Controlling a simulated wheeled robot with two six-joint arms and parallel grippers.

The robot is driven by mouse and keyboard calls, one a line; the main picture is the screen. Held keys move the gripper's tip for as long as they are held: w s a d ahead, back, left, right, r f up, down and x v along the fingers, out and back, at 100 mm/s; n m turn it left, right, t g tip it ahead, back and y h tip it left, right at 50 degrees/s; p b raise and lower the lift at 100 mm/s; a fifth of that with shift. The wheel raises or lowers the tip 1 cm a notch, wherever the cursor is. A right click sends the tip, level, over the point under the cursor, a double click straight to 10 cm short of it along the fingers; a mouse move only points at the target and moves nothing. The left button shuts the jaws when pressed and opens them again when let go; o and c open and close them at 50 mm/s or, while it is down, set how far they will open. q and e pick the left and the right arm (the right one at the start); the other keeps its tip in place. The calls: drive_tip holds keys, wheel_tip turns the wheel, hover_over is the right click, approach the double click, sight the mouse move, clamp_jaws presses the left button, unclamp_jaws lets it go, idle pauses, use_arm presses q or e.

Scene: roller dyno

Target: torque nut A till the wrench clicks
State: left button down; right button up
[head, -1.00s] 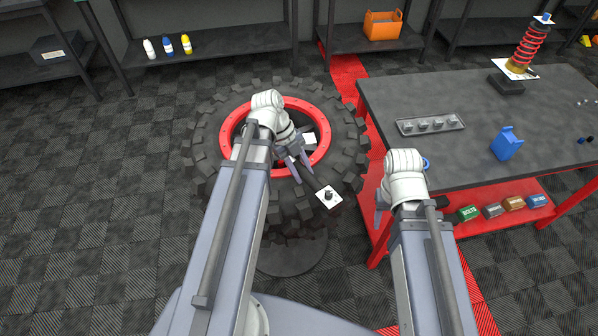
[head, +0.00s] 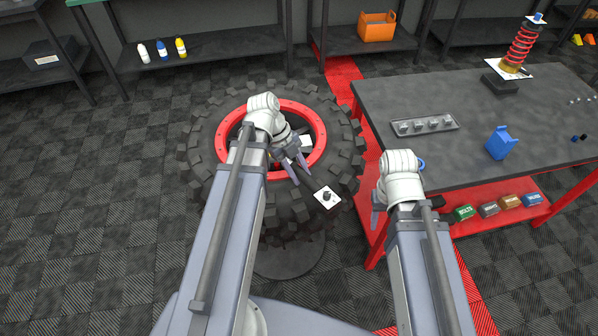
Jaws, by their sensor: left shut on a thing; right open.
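A large black tyre with a red rim (head: 317,121) lies flat in the middle of the head view. My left gripper (head: 296,170) reaches over the right part of the rim. It is shut on a dark bar (head: 313,184), which looks like the wrench. A white square plate with a dark knob (head: 327,197) sits at the bar's near end, over the tyre's front right. Nut A cannot be made out; my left arm hides part of the wheel centre. My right gripper (head: 378,206) is open and empty, beside the workbench's left edge.
A dark workbench (head: 460,165) on a red frame fills the right side. It bears a grey tray (head: 455,122) of several nuts, a blue container (head: 501,143) and a red coil spring (head: 521,45). A white square (head: 306,141) shows inside the rim. Floor at left is clear.

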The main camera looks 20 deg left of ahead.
use_arm(q)
drive_tip(key=shift+r, duration=0.15)
drive_tip(key=shift+r+p, duration=1.85)
drive_tip(key=shift+p, duration=0.1)
drive_tip(key=shift+r, duration=0.15)
wheel_tip(320, 180, up, 6)
drive_tip(key=p, duration=0.5)
drive_tip(key=shift+f+p, duration=0.25)
drive_tip(key=shift+p, duration=0.1)
